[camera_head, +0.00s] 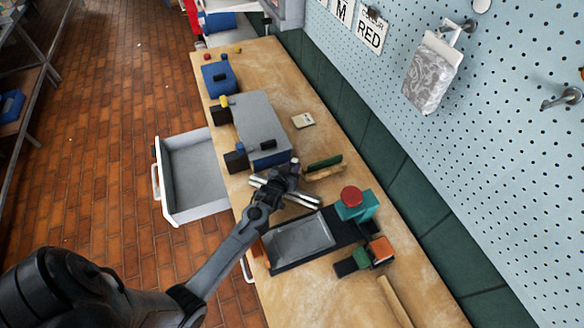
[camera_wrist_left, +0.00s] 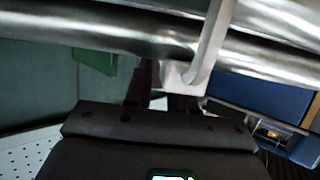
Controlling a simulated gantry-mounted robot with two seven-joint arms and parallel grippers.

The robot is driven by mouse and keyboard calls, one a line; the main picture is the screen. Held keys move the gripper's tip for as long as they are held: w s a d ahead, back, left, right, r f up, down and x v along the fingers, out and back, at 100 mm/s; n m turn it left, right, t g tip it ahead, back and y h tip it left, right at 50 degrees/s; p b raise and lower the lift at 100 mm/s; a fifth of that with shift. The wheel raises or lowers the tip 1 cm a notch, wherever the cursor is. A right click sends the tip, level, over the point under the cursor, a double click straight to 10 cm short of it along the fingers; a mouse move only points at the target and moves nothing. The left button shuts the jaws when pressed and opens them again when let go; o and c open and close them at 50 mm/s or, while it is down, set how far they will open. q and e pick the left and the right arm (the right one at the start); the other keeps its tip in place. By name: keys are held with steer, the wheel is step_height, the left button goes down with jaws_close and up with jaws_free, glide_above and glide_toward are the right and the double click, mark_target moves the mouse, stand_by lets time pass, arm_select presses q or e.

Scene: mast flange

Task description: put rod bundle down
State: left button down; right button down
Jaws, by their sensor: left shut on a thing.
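The rod bundle (camera_head: 304,200) is a set of shiny metal rods, seen in the head view under and beside my left gripper (camera_head: 283,178) over the workbench. The gripper and forearm hide its middle. In the left wrist view the rods (camera_wrist_left: 110,32) run across the top, with a pale tie or handle (camera_wrist_left: 212,45) around them. The dark fingers of my left gripper are shut on the bundle at this pale part. I cannot tell whether the rods touch the bench. My right gripper is not in view.
On the bench (camera_head: 318,300) a grey tray (camera_head: 300,242) lies just nearer than the bundle, beside a teal block with a red button (camera_head: 356,205). A grey-blue box (camera_head: 255,125) stands beyond it. An open drawer (camera_head: 190,175) juts out left.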

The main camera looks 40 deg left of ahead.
arm_select(q)
steer(key=c, duration=1.3)
jaws_free()
steer(key=shift+f, duration=0.1)
steer(key=o, duration=0.4)
steer(key=shift+c, duration=0.2)
steer(key=shift+s+d+r, duration=0.2)
steer(key=shift+s+r, duration=0.2)
steer(key=shift+s, duration=0.15)
steer(key=shift+o, duration=1.3)
steer(key=v, duration=0.5)
steer(key=shift+s+d, duration=0.1)
steer(key=shift+s, duration=0.15)
steer(key=o, duration=0.4)
steer(key=shift+s+d+r, duration=0.1)
steer(key=shift+s+r, duration=0.1)
steer(key=shift+s, duration=0.1)
